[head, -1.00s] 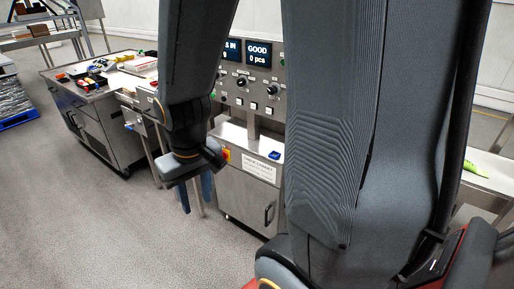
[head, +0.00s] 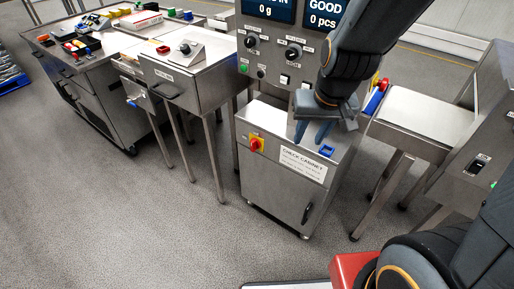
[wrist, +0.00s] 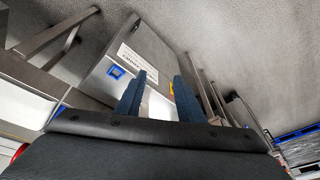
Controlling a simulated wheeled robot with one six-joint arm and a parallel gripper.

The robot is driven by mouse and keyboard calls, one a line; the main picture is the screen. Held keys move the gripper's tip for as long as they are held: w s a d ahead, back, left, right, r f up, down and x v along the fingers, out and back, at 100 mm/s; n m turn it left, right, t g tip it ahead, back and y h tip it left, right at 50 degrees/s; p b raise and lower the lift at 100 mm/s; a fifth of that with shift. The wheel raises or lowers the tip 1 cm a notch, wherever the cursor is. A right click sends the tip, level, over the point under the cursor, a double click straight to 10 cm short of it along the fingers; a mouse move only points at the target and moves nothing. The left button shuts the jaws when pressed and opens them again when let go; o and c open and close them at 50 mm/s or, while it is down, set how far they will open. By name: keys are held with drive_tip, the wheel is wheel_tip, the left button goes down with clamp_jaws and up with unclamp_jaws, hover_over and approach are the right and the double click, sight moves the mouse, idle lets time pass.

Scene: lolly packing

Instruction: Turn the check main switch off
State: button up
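The check main switch (head: 256,145) is a red rotary knob on a yellow plate, at the upper left of the check cabinet's (head: 270,185) front. A bit of its yellow plate shows in the wrist view (wrist: 172,88), partly behind a finger. I cannot read the knob's position. My gripper (head: 312,135) hangs over the cabinet's top, to the right of the switch and apart from it. Its two blue fingers are spread with nothing between them, as the wrist view (wrist: 158,98) also shows.
A blue item (head: 327,151) sits at the cabinet's top right edge. The panel with dials (head: 265,55) rises behind. A steel table (head: 185,85) stands to the left and another (head: 425,115) to the right. The floor before the cabinet is clear.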

drive_tip(key=w+a+f+m+t+b, duration=0.1)
drive_tip(key=w+a+f+t+b, duration=0.2)
drive_tip(key=w+a+f+b, duration=0.45)
drive_tip(key=w+a+f+m+t+b, duration=0.1)
drive_tip(key=w+a+f+t+b, duration=0.2)
drive_tip(key=w, duration=0.7)
drive_tip(key=m+t+h+b, duration=0.2)
drive_tip(key=t+b, duration=0.1)
drive_tip(key=b, duration=0.7)
hover_over(251, 146)
drive_tip(key=s+a, duration=0.1)
drive_tip(key=s, duration=0.2)
wheel_tip(251, 146, down, 7)
drive_tip(key=s+a+f+m+t+h+b, duration=0.1)
drive_tip(key=s+a+f+m+h+b, duration=0.1)
drive_tip(key=f+h+b, duration=0.45)
drive_tip(key=s+a+f+m+t+h+b, duration=0.1)
drive_tip(key=s+a+f+m+h+b, duration=0.15)
drive_tip(key=f+b, duration=0.55)
drive_tip(key=shift+n+h, duration=0.4)
drive_tip(key=shift+n, duration=0.05)
drive_tip(key=shift+r+b+x, duration=0.2)
drive_tip(key=shift+b+x, duration=0.4)
drive_tip(key=shift+x, duration=0.65)
drive_tip(key=shift+r+b+x, duration=0.25)
drive_tip(key=shift+b+x, duration=0.3)
drive_tip(key=shift+x, duration=0.7)
drive_tip(key=shift+r+b+x, duration=0.2)
drive_tip(key=shift+b+x, duration=0.4)
drive_tip(key=shift+x, duration=0.7)
